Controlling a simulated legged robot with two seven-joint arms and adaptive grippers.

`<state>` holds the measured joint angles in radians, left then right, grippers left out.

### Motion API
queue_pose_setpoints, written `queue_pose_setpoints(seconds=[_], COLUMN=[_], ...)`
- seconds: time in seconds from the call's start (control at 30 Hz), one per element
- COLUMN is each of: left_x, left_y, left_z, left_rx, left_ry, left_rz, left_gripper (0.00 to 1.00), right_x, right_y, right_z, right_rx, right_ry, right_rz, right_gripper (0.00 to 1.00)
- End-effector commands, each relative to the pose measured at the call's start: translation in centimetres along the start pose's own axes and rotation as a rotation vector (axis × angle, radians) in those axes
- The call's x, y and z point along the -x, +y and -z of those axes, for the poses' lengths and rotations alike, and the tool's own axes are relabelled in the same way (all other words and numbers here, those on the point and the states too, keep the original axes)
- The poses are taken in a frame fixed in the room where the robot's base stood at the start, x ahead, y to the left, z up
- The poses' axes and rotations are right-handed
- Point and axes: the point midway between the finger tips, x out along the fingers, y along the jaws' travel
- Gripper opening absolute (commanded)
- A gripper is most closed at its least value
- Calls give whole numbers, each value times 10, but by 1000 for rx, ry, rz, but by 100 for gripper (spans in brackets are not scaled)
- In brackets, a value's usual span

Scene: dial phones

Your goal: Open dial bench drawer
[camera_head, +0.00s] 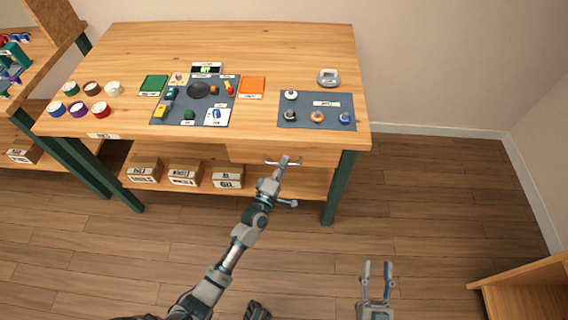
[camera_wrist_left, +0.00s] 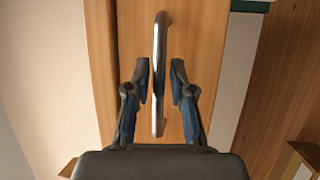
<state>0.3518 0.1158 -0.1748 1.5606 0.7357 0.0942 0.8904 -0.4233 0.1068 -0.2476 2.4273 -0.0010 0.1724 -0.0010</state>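The bench drawer (camera_head: 240,153) is a plain wooden front under the right part of the wooden bench (camera_head: 270,45). Its handle (camera_wrist_left: 160,65) is a silver bar, running upright in the left wrist view. My left gripper (camera_head: 283,161) is at the drawer front. In the left wrist view my left gripper (camera_wrist_left: 160,80) has one finger on each side of the handle, with narrow gaps, so it appears open around the bar. How far the drawer stands out is hard to tell. My right gripper (camera_head: 376,268) is open and empty, low over the floor, away from the bench.
Boxes (camera_head: 185,173) stand on the lower shelf left of the drawer. A green bench leg (camera_head: 339,187) is right of it. Dark mats (camera_head: 315,111) with small parts lie on top. A wooden unit (camera_head: 525,295) is at the lower right. The floor before the bench is clear.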

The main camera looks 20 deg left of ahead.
Motion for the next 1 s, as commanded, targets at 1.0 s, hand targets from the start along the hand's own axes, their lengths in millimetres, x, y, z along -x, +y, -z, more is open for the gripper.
queue_pose_setpoints(seconds=[1.0], left_x=[76], left_y=[18], left_z=[-30], left_rx=[-1], left_ry=[0], left_rz=[5], left_gripper=[0], right_x=[25], right_y=[14], right_z=[-63], right_rx=[33], right_ry=[-558], right_rz=[-28], right_gripper=[40])
